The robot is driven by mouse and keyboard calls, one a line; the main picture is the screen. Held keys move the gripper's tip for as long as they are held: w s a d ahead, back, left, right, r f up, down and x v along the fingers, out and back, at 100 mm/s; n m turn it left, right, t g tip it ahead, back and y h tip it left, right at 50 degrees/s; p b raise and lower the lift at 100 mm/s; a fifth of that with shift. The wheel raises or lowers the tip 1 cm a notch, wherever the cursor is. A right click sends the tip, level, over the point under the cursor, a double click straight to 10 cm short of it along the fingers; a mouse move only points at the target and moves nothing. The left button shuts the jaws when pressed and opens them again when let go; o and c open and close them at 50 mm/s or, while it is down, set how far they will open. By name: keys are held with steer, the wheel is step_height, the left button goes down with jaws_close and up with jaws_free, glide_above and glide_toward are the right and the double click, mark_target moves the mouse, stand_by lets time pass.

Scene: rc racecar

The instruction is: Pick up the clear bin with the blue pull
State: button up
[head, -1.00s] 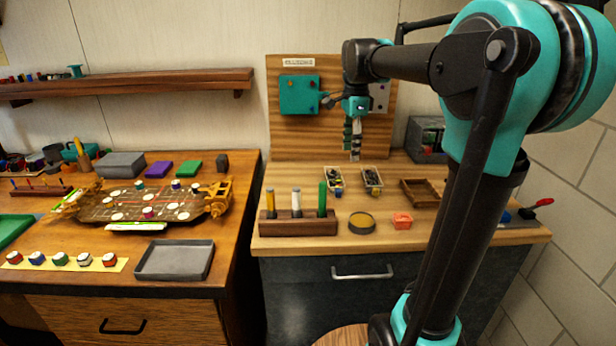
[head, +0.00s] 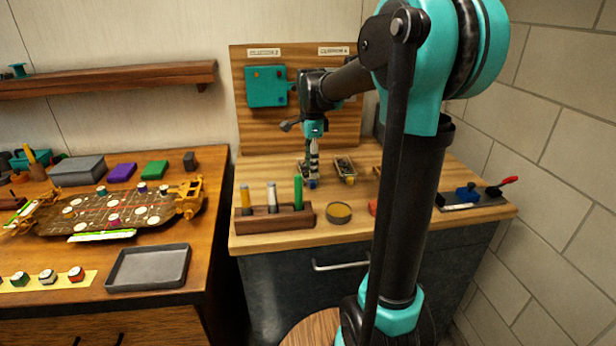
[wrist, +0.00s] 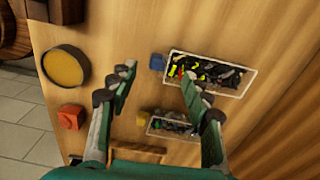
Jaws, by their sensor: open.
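The clear bin (head: 304,178) with the blue pull is the left of two small bins on the right-hand bench in the head view. In the wrist view the clear bin (wrist: 247,80) holds dark, yellow and red small parts, and its blue pull (wrist: 156,62) is at its left end. My gripper (head: 313,158) hangs pointing down over this bin and hides part of it. In the wrist view my gripper (wrist: 158,78) is open and empty, its fingertips apart near the pull end; the right finger overlaps the bin's lower edge in the picture.
A second clear bin (head: 345,170) with a yellowish pull stands close beside it. A wooden holder (head: 275,218) with markers, a round yellow dish (head: 339,212) and a red block (head: 373,207) sit in front.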

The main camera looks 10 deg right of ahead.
mark_target(312, 181)
steer(key=shift+d+f, duration=0.1)
steer(key=shift+f, duration=2.6)
jaws_close()
